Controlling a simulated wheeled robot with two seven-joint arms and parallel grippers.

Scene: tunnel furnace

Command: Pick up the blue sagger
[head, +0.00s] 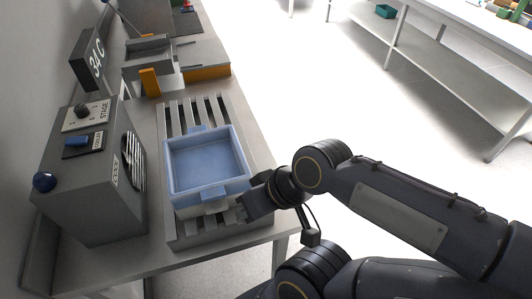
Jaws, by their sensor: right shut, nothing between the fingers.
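The blue sagger (207,160) is a square, open, empty tray with raised walls. It sits level on the slatted grey rack (173,228) on the bench at the left. My right gripper (243,208) is at the sagger's near right corner, with its arm coming in from the right. Its fingers are small and partly hidden by the wrist. It is shut and holds nothing. I cannot tell whether it touches the sagger. My left gripper is not in view.
A grey control box (98,190) with a blue knob stands left of the rack. Behind the rack are orange blocks (207,72), a grey tray (148,50) and a "34 C" display (93,58). A white table (440,55) stands far right. Open floor lies between.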

